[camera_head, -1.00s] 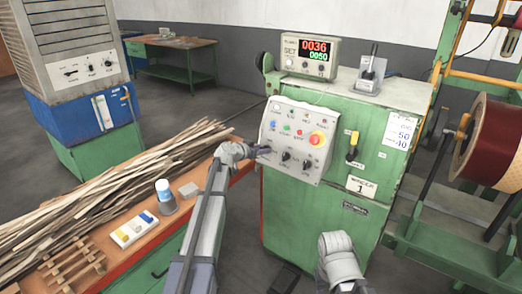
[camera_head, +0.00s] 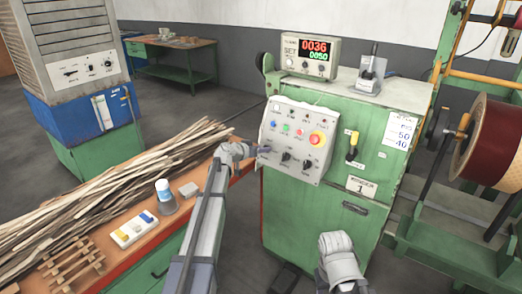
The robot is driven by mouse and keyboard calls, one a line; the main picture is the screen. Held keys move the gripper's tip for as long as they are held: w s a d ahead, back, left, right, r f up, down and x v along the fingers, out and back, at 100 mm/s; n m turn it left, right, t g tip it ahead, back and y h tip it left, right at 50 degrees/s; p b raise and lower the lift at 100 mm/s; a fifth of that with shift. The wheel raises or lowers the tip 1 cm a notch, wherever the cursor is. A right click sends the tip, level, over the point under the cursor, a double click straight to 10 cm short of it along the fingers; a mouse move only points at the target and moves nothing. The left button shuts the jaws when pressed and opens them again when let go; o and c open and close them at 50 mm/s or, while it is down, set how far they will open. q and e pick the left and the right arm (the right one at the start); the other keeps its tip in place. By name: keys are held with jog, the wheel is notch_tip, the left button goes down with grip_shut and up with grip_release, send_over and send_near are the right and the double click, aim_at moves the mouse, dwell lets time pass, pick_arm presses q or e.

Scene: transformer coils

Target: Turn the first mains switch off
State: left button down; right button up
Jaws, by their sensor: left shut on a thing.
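The grey control panel (camera_head: 296,142) is on the front of the green machine cabinet (camera_head: 315,210). It carries several dark rotary switches along its lower row, coloured buttons and a red emergency button (camera_head: 317,139) on yellow. My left gripper (camera_head: 262,149) is at the panel's lower left edge, shut on the leftmost lower switch, which it mostly hides. The middle lower switch (camera_head: 286,157) is uncovered to its right. My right gripper (camera_head: 335,243) is low in front of the cabinet, away from the panel; its fingers do not show clearly.
A counter box (camera_head: 310,57) reading 0036 and 0050 stands on the cabinet. An orange-topped bench (camera_head: 120,262) with wooden strips (camera_head: 100,180) lies left of my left arm. A coil winder with a dark red drum (camera_head: 495,145) stands at the right.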

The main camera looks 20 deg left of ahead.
pick_arm(q)
jog(key=shift+a+f+n+b, duration=0.1)
jog(key=shift+n+b, duration=0.1)
jog(key=shift+n, duration=3.7)
jog(key=shift+a+f+n+b, duration=0.1)
jog(key=shift+n+b, duration=0.1)
jog(key=shift+n, duration=3.7)
jog(key=shift+c, duration=1.4)
grip_release()
jog(key=shift+s, duration=0.1)
jog(key=p+v, duration=0.2)
jog(key=v, duration=0.5)
jog(key=shift+s+p, duration=0.4)
